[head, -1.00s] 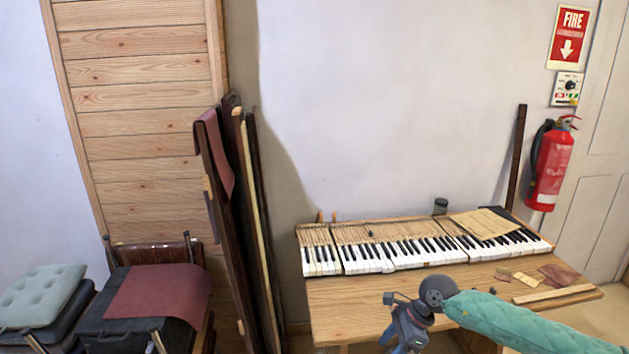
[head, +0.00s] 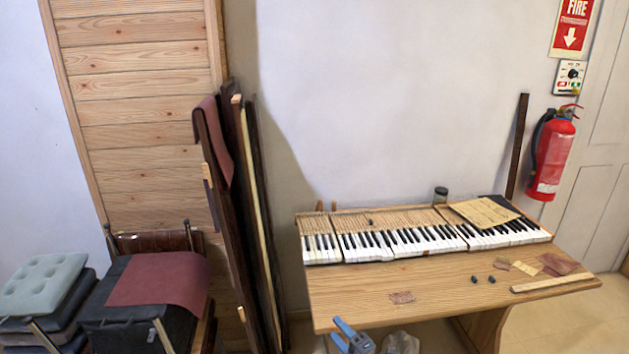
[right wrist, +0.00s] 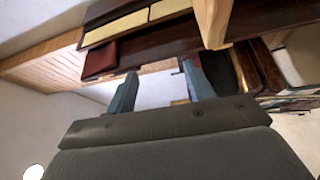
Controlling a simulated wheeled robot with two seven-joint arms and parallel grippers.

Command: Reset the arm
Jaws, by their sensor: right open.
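My right gripper (head: 352,338) shows at the bottom edge of the head view, in front of the table's near edge and below the tabletop. Its blue fingers are apart and hold nothing. The right wrist view shows the same two blue fingers (right wrist: 158,92) spread, with nothing between them. My left gripper is in neither view. The row of piano keys (head: 405,242) lies along the back of the wooden table (head: 430,290), apart from the gripper.
Two small dark pieces (head: 482,279), cloth scraps (head: 558,264) and a wooden strip (head: 552,283) lie on the table's right side. Dark boards (head: 250,220) lean on the wall. A fire extinguisher (head: 552,155) hangs at right.

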